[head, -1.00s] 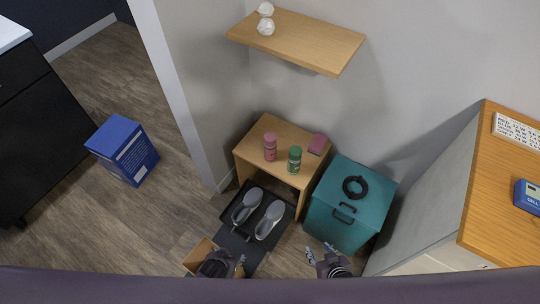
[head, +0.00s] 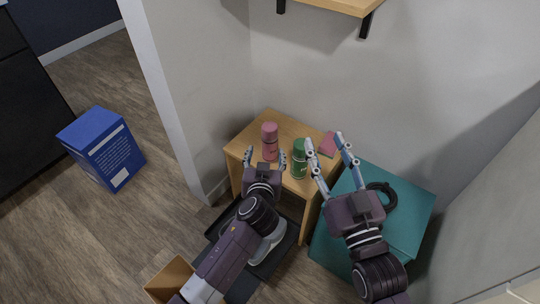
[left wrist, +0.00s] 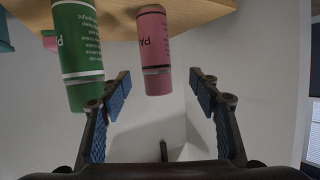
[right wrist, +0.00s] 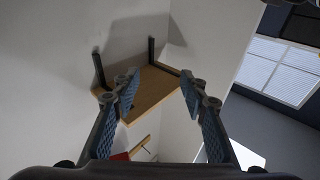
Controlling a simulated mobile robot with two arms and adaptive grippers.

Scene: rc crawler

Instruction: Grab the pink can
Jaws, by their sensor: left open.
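The pink can (head: 269,139) stands upright on the small wooden table (head: 240,146), left of the green can (head: 300,168). My left gripper (head: 265,156) is open at the table's front edge, just in front of the pink can, its fingers spread to either side. In the left wrist view the pink can (left wrist: 154,50) appears inverted ahead of the open fingers, with nothing held. The green can (left wrist: 78,50) appears beside it, near one finger. My right gripper (head: 325,142) is open and empty, above the table's right side, close to the green can.
A pink block (head: 327,146) lies on the table, partly behind my right fingers. A teal box (head: 405,208) with a black ring (head: 388,193) stands to the right. A wooden shelf (right wrist: 152,91) is on the wall above. A blue box (head: 103,148) stands on the floor left.

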